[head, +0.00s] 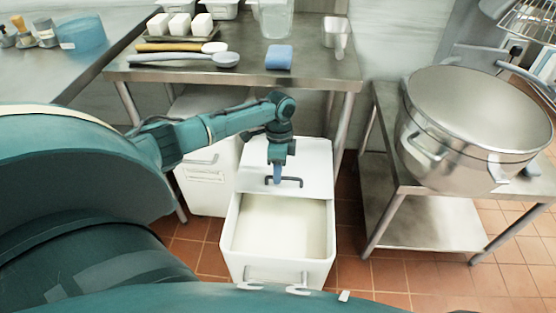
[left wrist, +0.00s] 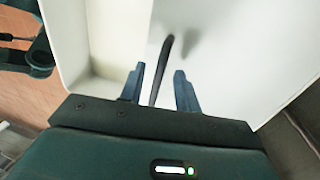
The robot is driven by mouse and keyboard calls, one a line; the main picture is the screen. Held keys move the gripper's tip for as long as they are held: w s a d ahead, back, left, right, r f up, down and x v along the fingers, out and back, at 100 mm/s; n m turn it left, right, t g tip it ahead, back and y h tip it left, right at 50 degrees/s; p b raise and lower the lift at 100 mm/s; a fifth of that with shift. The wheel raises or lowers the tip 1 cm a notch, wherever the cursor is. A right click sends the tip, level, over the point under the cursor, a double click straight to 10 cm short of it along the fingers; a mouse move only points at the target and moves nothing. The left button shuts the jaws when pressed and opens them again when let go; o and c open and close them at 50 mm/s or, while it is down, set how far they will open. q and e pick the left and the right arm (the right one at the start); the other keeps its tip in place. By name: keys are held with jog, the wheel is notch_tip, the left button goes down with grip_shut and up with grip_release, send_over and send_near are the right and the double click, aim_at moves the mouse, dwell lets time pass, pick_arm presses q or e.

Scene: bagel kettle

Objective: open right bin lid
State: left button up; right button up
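The right bin (head: 277,273) is a white floor bin. Its white lid (head: 310,160) sits over the back part, and the front part is uncovered, showing pale contents (head: 280,228). A dark bar handle (head: 292,181) stands on the lid near its front edge. My left gripper (head: 277,182) points down at this handle. In the left wrist view the blue fingers of my left gripper (left wrist: 158,82) are apart, with the dark handle (left wrist: 163,65) between them and gaps on both sides. My right gripper is not in view.
A second white bin (head: 208,180) stands to the left, partly hidden by my left arm. A large steel pot (head: 470,130) stands on a low table at right. Tiled floor lies between.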

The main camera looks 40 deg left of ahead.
pick_arm(q)
jog(key=shift+w+r, duration=0.1)
jog(key=shift+r, duration=0.3)
notch_tip(320, 180, up, 12)
jog(key=w+a+p, duration=0.1)
jog(key=w, duration=0.1)
jog(key=shift+a+p, duration=0.15)
jog(key=shift+p, duration=0.2)
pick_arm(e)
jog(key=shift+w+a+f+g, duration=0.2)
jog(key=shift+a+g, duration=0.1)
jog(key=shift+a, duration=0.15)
pick_arm(q)
jog(key=shift+r, duration=0.1)
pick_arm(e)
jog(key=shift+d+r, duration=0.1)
